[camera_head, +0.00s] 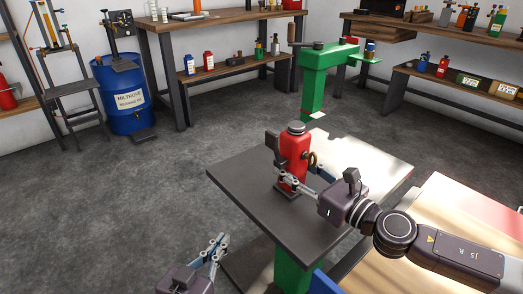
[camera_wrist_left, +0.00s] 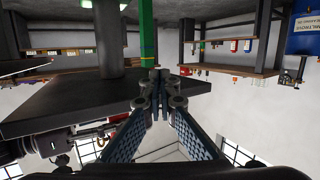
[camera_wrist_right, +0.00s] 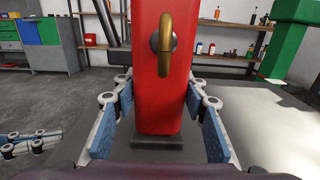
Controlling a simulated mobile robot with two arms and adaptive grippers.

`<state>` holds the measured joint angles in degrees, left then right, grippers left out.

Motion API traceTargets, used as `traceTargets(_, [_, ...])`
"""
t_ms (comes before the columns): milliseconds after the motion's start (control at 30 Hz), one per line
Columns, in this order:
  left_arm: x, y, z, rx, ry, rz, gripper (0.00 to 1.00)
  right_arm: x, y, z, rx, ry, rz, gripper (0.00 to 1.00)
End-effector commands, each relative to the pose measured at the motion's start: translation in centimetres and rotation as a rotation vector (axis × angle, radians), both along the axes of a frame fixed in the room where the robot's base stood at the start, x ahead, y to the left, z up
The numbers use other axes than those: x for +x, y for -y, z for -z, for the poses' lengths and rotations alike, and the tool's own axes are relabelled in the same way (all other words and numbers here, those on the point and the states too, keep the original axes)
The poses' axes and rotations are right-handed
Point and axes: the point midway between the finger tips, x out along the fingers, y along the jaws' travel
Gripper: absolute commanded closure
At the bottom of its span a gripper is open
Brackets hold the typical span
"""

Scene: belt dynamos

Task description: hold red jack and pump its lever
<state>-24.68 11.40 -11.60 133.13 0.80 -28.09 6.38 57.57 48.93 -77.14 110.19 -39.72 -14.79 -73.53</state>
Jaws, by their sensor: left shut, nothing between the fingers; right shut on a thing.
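The red jack (camera_head: 294,158) stands upright on the dark table (camera_head: 240,183) in the head view. It has a grey cap on top, a dark base, a brass ring on its side and a dark lever piece (camera_head: 272,143) at its left. My right gripper (camera_head: 292,183) is shut around the jack's lower body. In the right wrist view the jack (camera_wrist_right: 162,75) fills the middle between the blue finger pads. My left gripper (camera_head: 222,240) is low at the table's left front side, apart from the jack. Its fingertips meet, empty, in the left wrist view (camera_wrist_left: 160,80).
A green stand (camera_head: 318,78) with a vise-like top is behind the table. A blue barrel (camera_head: 124,92) stands at the back left. Workbenches with bottles line the walls. A wooden surface (camera_head: 440,215) lies at the right. The grey floor at left is open.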

Motion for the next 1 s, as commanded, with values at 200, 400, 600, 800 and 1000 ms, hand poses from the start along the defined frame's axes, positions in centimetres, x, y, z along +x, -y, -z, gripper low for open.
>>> traceTargets(200, [2.2,1.2,-4.1,-0.101,0.231,0.067,1.0,-0.2,-0.1,0.3,-0.002,-0.005,-0.004,1.0])
traceTargets(400, [2.7,1.9,-7.7,-0.2,0.43,0.151,1.0,-0.2,-0.1,0.3,-0.002,-0.005,-0.005,1.0])
traceTargets(600, [1.7,1.9,-10.9,-0.303,0.615,0.258,1.0,-0.2,-0.1,0.3,-0.002,-0.005,-0.005,1.0])
traceTargets(800, [-0.1,1.4,-13.4,-0.392,0.771,0.373,1.0,-0.2,-0.1,0.3,-0.002,-0.005,-0.005,1.0])
traceTargets(1000, [-1.6,0.8,-14.6,-0.446,0.86,0.451,1.0,-0.2,-0.1,0.3,-0.002,-0.005,-0.005,1.0])
